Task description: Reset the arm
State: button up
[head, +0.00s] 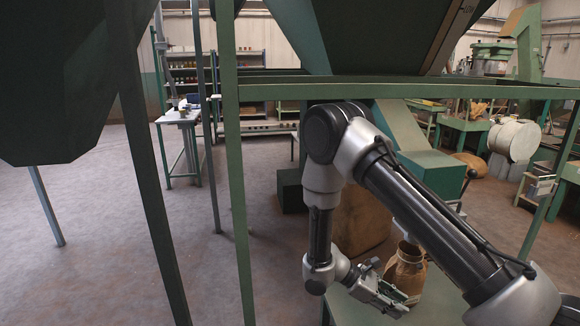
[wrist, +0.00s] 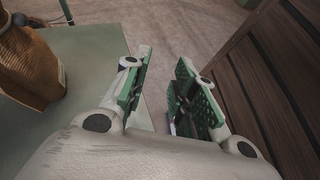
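My gripper (head: 386,294) is at the end of my bent arm, low over the green table in the head view. In the wrist view my gripper (wrist: 162,88) has its two green-padded fingers apart with an empty gap between them. The gap lies over the table's edge, with floor beyond. A brown sack (head: 405,270) stands on the green table (head: 438,298), close to the gripper but apart from it. The sack (wrist: 28,62) also shows at the left of the wrist view. My arm partly hides the table in the head view.
Green hopper frame posts (head: 234,170) stand left of my arm, with a crossbar (head: 420,91) above it. A large dark hopper (head: 55,80) hangs at the left. A slatted brown surface (wrist: 275,80) is close on the gripper's right. Open floor (head: 100,230) lies at the left.

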jog(key=s+d+r+m+t+y, duration=0.2)
jog(key=s+r+m+y, duration=0.2)
jog(key=r, duration=0.9)
jog(key=s+d+r+m+t+y, duration=0.3)
jog(key=s+r+m, duration=0.2)
jog(key=r, duration=0.8)
jog(key=s+d+r+m+t+y, duration=0.2)
jog(key=s+r, duration=0.5)
jog(key=r, duration=0.5)
jog(key=m+t+y, duration=0.1)
jog(key=m+y, duration=0.1)
jog(key=m, duration=0.1)
jog(key=shift+s+d+r+y, duration=0.15)
jog(key=shift+d+r+y, duration=0.15)
jog(key=shift+r, duration=0.1)
jog(key=shift+o, duration=0.5)
